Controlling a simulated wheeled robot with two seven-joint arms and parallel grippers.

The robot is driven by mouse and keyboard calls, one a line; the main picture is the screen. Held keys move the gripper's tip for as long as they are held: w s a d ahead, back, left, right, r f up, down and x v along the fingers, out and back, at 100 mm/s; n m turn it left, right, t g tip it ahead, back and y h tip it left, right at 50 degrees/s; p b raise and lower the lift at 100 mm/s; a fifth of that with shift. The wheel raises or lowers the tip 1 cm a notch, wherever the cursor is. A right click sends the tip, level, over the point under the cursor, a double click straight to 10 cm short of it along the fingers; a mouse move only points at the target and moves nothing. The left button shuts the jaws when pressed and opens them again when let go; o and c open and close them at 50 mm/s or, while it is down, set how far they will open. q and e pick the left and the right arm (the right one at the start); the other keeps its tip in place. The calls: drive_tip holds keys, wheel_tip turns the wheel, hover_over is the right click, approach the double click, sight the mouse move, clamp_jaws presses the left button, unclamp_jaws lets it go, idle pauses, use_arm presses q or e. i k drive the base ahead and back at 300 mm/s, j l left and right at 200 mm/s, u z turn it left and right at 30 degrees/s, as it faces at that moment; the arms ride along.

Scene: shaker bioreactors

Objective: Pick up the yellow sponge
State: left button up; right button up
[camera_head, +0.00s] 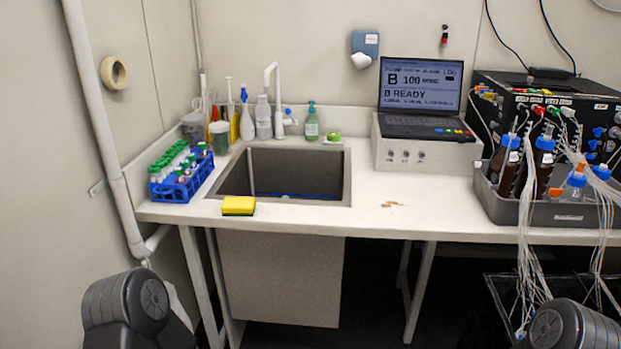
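Dark rounded parts of my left arm show at the bottom left and of my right arm at the bottom right. Neither gripper shows in the head view, and nothing touches the sponge.
A blue rack (181,184) of green-capped tubes stands left of the sponge. Bottles and a white faucet (272,95) stand behind the sink. A laptop (421,97) sits on a white box. A grey tray (558,212) with bottles and tubing is at right.

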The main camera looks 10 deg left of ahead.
sight(231, 207)
drive_tip(key=i+j+z, duration=0.3)
drive_tip(key=j, duration=0.25)
drive_tip(key=i+j+z, duration=0.3)
drive_tip(key=j, duration=0.35)
drive_tip(key=i, duration=0.1)
